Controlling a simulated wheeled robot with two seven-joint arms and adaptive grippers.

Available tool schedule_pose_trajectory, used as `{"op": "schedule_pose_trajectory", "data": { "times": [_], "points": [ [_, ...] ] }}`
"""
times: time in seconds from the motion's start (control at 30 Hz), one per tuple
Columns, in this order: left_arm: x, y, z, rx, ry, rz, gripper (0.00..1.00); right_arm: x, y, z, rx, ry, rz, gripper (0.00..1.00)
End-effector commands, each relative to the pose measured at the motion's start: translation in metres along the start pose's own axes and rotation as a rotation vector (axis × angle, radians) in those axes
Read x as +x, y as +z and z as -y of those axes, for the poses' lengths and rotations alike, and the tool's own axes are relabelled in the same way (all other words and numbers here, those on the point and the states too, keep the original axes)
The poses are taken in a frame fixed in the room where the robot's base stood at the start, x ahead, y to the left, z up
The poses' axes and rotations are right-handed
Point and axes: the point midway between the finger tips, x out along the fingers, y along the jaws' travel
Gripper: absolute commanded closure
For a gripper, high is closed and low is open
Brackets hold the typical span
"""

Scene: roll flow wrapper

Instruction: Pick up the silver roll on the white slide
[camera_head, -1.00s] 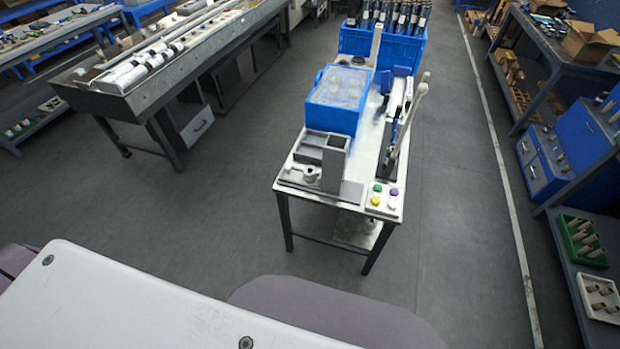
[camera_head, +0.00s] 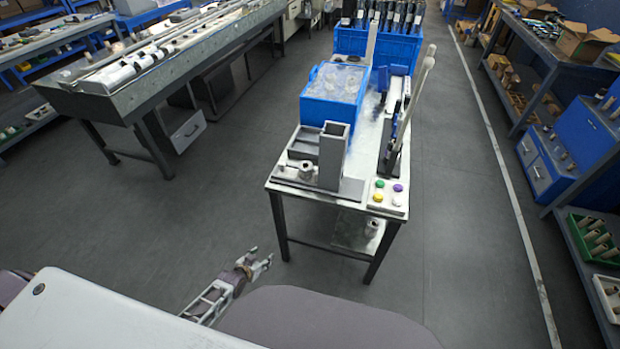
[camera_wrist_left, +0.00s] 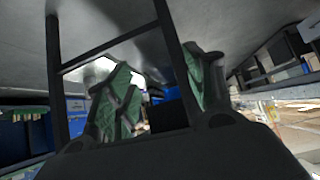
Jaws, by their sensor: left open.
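Silver rolls (camera_head: 117,77) lie in a row on a long white slide (camera_head: 178,40) on the grey workbench at the upper left of the head view. Dark gaps separate the rolls. My left gripper (camera_head: 262,262) is in the lower middle of the head view, in front of the small table, far from the rolls and empty. In the left wrist view its two greenish fingers (camera_wrist_left: 165,80) stand apart with nothing clear between them. No roll can be made out in that view. My right gripper is not in view.
A small metal table (camera_head: 325,192) stands at the centre with a blue bin (camera_head: 333,109), a grey upright holder (camera_head: 333,155) and coloured buttons (camera_head: 388,191). The grey workbench (camera_head: 125,104) is at the left. Floor between them is clear.

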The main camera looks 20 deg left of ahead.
Motion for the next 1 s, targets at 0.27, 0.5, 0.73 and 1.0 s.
{"op": "schedule_pose_trajectory", "data": {
  "times": [0.27, 0.5, 0.73, 1.0],
  "points": [
    [0.012, -0.074, 0.006, 0.0, 0.018, -0.171, 0.46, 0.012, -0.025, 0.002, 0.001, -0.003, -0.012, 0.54],
    [0.006, -0.137, 0.005, 0.002, 0.043, -0.314, 0.46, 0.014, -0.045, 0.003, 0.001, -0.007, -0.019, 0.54],
    [-0.01, -0.194, -0.003, 0.007, 0.077, -0.448, 0.46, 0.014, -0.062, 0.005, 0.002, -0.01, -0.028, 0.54],
    [-0.04, -0.252, -0.018, 0.018, 0.128, -0.601, 0.46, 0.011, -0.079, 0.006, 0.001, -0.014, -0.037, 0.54]
  ]
}}
